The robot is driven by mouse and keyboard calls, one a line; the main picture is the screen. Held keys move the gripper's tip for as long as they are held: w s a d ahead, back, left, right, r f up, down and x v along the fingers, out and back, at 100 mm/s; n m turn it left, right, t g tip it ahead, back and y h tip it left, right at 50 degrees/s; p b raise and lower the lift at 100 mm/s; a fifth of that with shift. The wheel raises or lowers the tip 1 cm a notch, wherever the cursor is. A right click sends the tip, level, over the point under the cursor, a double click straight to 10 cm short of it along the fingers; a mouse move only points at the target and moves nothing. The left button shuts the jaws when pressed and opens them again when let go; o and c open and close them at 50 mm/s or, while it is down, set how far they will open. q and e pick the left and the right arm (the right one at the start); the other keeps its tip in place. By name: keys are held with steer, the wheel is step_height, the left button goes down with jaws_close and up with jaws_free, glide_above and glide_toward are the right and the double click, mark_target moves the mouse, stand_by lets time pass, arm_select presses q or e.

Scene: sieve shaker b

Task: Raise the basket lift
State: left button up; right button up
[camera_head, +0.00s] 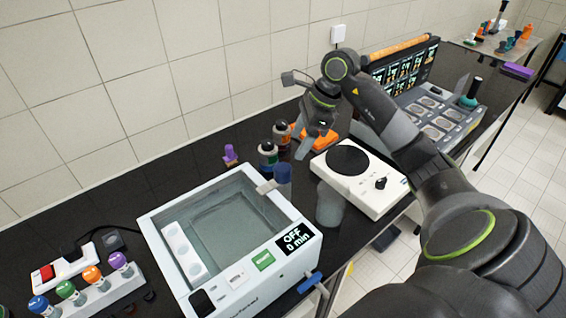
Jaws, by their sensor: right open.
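A white bath (295,262) with an open basin of clear liquid stands on the black bench, and its display reads OFF, 0 min. No part is clearly marked as the basket lift. A white strip with round holes (182,248) lies along the left inside of the basin. A blue-grey upright cylinder (284,182) with a short pale bar (267,187) stands at the back right corner. A blue handle (309,282) sticks out low on the right side. My right gripper (312,148) is open and empty, beyond the bath's back right corner. My left gripper is out of view.
Dark bottles (268,156) and a purple-topped item (230,153) stand behind the bath. A grey beaker (330,204) and a white plate device with a knob (360,180) are to its right. A rack of capped tubes (95,296) is at the lower left.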

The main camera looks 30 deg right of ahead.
mark_target(284, 167)
steer(key=p+x, duration=0.2)
steer(key=x, duration=0.4)
steer(key=shift+w+a, duration=0.15)
steer(key=shift+w, duration=0.05)
steer(key=p+x, duration=0.1)
steer(key=x, duration=0.2)
steer(key=shift+f, duration=0.2)
steer(key=shift+w+f+p, duration=0.1)
steer(key=shift+f+p, duration=0.2)
steer(key=shift+f, duration=0.25)
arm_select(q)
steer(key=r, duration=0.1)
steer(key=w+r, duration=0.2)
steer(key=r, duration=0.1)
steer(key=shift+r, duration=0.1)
